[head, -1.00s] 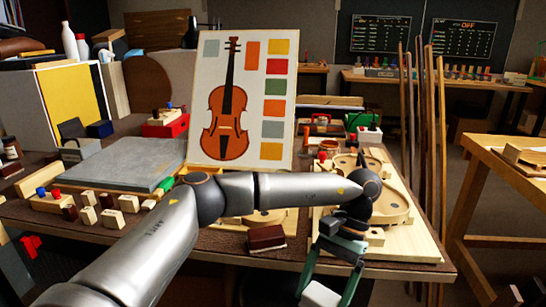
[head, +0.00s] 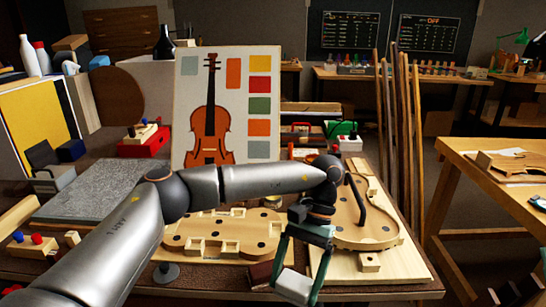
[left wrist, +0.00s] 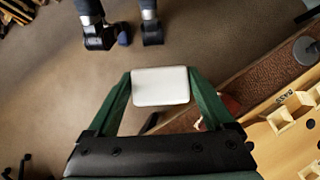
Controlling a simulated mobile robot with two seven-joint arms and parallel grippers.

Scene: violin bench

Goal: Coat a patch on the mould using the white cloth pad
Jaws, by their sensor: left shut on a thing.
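My left gripper (head: 296,284) is shut on the white cloth pad (head: 293,287), in front of the bench's front edge. In the left wrist view the pad (left wrist: 160,86) sits flat between the green fingers, over the floor and clear of the bench. A pale wooden violin-shaped mould (head: 207,246) with small square blocks lies on the bench, left of the gripper. Its edge with blocks also shows in the left wrist view (left wrist: 290,122). A second violin-shaped wooden piece (head: 382,232) lies on a board to the right, partly hidden by my arm. My right gripper is not in view.
A dark red block (head: 260,274) lies near the front edge, beside the gripper. Tall wooden strips (head: 390,130) stand behind the bench on the right. Another table (head: 490,150) is at right.

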